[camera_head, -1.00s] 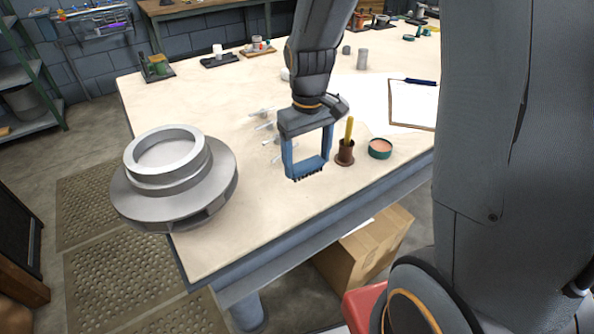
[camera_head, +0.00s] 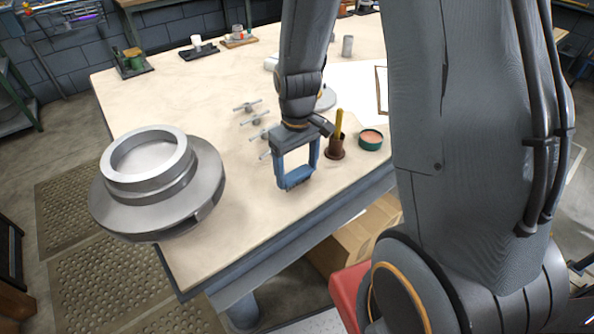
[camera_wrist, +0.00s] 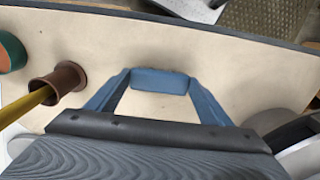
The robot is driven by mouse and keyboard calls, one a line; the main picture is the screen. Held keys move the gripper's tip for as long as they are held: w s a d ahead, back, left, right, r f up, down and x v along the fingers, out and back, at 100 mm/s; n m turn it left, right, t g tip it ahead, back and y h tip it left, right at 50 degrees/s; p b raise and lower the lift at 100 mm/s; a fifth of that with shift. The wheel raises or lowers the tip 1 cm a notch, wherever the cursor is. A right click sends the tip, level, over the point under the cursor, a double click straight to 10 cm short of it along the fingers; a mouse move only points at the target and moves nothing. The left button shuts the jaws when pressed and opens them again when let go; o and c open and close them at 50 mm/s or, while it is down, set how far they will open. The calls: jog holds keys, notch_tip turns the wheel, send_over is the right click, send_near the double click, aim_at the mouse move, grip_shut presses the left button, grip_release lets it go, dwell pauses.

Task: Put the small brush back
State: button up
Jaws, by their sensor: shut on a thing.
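My gripper (camera_head: 296,181) hangs above the front part of the bench, with its two blue fingers apart. A short blue bar-shaped piece spans their tips, and I take it to be the small brush (camera_wrist: 160,81). Its underside is hard to make out now. A brown cup (camera_head: 336,150) with an upright yellow stick (camera_head: 339,123) in it stands just right of my gripper. Both also show at the left of the wrist view, the cup (camera_wrist: 68,78) and the stick (camera_wrist: 25,104) apart from my fingers.
A green round tin (camera_head: 370,141) stands right of the cup. A large grey flanged casing (camera_head: 160,190) sits at the bench's left front. Several small metal T-shaped parts (camera_head: 256,118) lie behind my gripper.

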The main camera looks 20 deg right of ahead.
aim_at(297, 174)
jog(key=shift+f, duration=0.5)
jog(key=shift+f, duration=0.15)
jog(key=o, duration=1.2)
notch_tip(297, 174, up, 12)
jog(key=b, duration=0.2)
jog(key=s+f+m, duration=0.2)
jog(key=s+m, duration=0.1)
jog(key=s, duration=0.6)
jog(key=shift+s+f+m+t, duration=0.2)
jog(key=shift+m+t, duration=0.1)
jog(key=shift+t, duration=0.1)
